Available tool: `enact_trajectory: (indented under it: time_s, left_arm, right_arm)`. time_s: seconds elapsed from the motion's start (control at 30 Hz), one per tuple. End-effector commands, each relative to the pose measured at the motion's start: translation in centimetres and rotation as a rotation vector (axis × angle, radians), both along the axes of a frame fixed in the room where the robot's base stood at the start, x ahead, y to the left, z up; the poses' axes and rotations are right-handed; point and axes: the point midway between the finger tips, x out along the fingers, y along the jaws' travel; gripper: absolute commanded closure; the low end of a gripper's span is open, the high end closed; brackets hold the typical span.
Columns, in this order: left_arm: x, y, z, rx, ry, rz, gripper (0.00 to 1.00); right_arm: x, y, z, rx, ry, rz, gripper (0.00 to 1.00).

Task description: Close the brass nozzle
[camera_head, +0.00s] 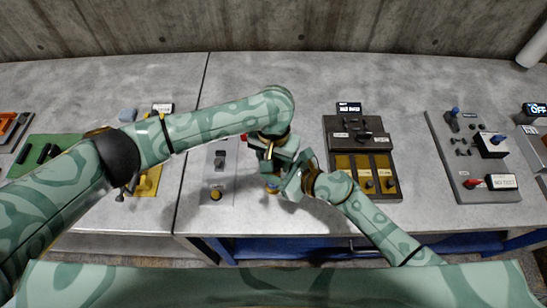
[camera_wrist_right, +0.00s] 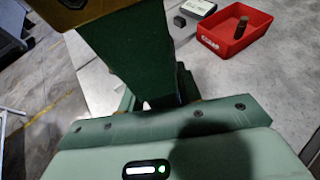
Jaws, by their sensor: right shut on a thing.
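My left gripper (camera_head: 277,152) and my right gripper (camera_head: 291,182) meet close together over the middle of the bench in the head view, near its front edge. A small brass-coloured part, which I take for the brass nozzle (camera_head: 273,188), shows just under them; most of it is hidden by the grippers. My right gripper is shut on it, though the contact itself is covered. In the right wrist view a dull brass-brown surface (camera_wrist_right: 92,9) shows at the top, beyond the dark green finger. I cannot tell whether my left gripper's fingers are open or shut.
A grey switch plate (camera_head: 218,172) lies just left of the grippers. A dark panel with yellow sections (camera_head: 341,150) lies to their right, and a grey control board (camera_head: 462,170) farther right. A red bin (camera_wrist_right: 232,42) holding a dark cylinder shows in the right wrist view.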

Motion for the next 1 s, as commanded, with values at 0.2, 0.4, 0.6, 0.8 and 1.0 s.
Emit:
enact_trajectory:
  time_s: [0.2, 0.4, 0.6, 0.8, 1.0]
  left_arm:
    - [0.0, 0.0, 0.0, 0.0, 0.0, 0.0, 0.42]
    - [0.1, 0.0, 1.2, -0.001, -0.002, 0.0, 0.42]
    - [0.1, 0.0, 3.8, -0.001, -0.002, -0.001, 0.42]
    - [0.0, 0.0, 4.6, 0.0, 0.0, 0.0, 0.42]
    - [0.0, 0.0, 4.5, 0.0, -0.001, 0.001, 0.46]
  right_arm:
    - [0.0, 0.0, 0.0, -0.001, 0.0, -0.001, 1.0]
    - [0.0, 0.0, 0.0, -0.001, 0.0, -0.001, 1.0]
    - [0.0, 0.0, 0.0, -0.001, 0.0, -0.001, 1.0]
    - [0.0, 0.0, 0.0, 0.0, 0.0, -0.001, 1.0]
    - [0.0, 0.0, 0.0, -0.001, 0.0, -0.001, 1.0]
